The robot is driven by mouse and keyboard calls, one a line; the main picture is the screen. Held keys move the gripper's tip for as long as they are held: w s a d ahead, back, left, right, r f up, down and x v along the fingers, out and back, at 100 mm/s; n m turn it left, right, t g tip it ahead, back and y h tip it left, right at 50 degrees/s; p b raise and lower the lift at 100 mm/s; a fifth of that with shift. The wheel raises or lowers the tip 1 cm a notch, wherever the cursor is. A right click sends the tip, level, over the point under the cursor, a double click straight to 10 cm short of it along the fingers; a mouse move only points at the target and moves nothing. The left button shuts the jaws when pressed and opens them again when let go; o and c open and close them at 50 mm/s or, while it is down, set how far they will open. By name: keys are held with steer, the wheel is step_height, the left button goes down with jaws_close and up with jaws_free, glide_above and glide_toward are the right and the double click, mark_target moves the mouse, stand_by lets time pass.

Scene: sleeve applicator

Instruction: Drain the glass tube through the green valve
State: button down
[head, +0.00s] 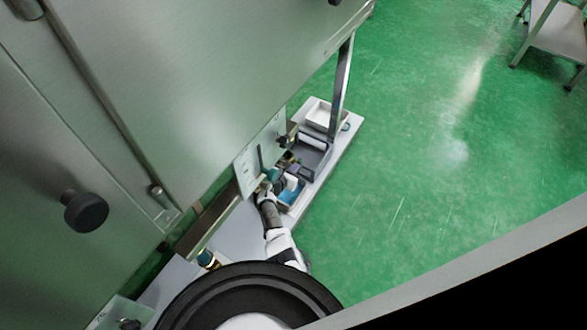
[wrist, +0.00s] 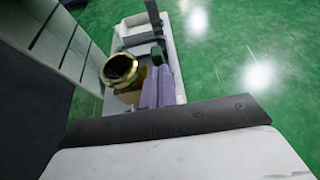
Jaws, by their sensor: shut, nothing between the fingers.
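My gripper (head: 272,182) is at the end of my arm, low beside the pale upright panel (head: 246,170). In the wrist view its two grey-violet fingers (wrist: 158,88) appear together, with nothing seen between them. A narrow teal upright piece (head: 261,158) stands against the panel just beyond my gripper; I cannot tell whether it is the glass tube. A small dark green part (wrist: 158,52) shows just past the fingertips in the wrist view and may be the green valve. A brass-coloured ring fitting (wrist: 120,68) is left of the fingers. Contact cannot be judged.
A blue and white tray (head: 291,190), a grey bin (head: 313,155) and a white tray (head: 321,115) line the narrow bench (head: 338,150). A metal post (head: 342,85) rises near its far end. A large metal cabinet (head: 200,70) fills the left.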

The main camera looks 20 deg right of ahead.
steer(key=shift+w+d+r, duration=0.2)
steer(key=shift+r, duration=0.15)
steer(key=s+a+p, duration=0.1)
steer(key=s+a, duration=0.7)
steer(key=a, duration=0.2)
steer(key=shift+s+a, duration=0.2)
steer(key=shift+a, duration=0.15)
steer(key=shift+f, duration=0.15)
